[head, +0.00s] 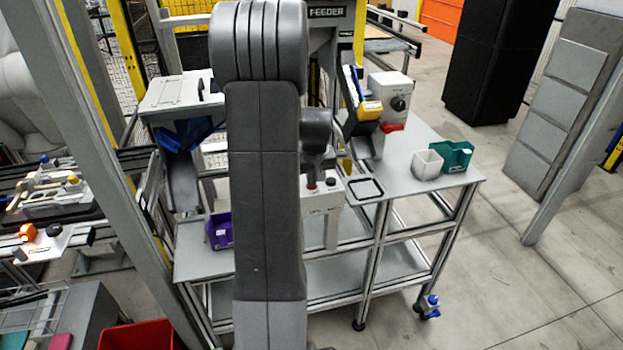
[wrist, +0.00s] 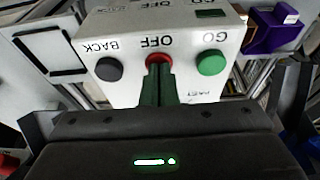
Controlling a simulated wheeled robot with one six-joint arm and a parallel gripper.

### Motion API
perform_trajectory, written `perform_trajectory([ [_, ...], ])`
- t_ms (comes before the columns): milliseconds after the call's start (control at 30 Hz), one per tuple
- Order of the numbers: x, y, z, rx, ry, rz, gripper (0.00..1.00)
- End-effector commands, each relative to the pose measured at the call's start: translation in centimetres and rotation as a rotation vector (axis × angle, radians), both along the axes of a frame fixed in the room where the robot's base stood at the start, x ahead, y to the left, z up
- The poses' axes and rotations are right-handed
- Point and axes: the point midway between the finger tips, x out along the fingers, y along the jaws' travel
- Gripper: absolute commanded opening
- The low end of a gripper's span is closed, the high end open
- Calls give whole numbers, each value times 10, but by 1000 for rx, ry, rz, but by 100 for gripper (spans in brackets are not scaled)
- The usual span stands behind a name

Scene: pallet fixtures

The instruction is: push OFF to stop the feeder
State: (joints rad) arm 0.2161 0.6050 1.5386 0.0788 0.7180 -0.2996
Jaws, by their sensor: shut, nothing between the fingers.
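The feeder's control box (wrist: 195,80) fills the top of the wrist view, its lettering upside down. The red OFF button (wrist: 158,58) sits between the black BACK button (wrist: 108,69) and the green GO button (wrist: 211,63). My gripper (wrist: 159,74) is shut and empty, its green fingertips over the near edge of the OFF button. I cannot tell whether they touch or press it. In the head view the box (head: 328,194) stands on the grey bench, partly hidden by my arm, and the OFF button cannot be made out clearly.
In the head view, a black-rimmed square (head: 365,189) lies right of the box. A purple bin (head: 221,231) is at left. A dial box (head: 390,95) stands behind.

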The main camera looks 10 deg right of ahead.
Motion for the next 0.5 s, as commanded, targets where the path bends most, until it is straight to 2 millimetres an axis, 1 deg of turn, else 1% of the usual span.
perform_trajectory([
  [33, -2, 0, -10, 3, 9, 0, 0],
  [67, -2, 0, -11, 3, 9, 0, 0],
  [367, -5, 1, -13, 6, 19, -2, 0],
  [500, -5, 2, -6, 6, 19, -1, 0],
])
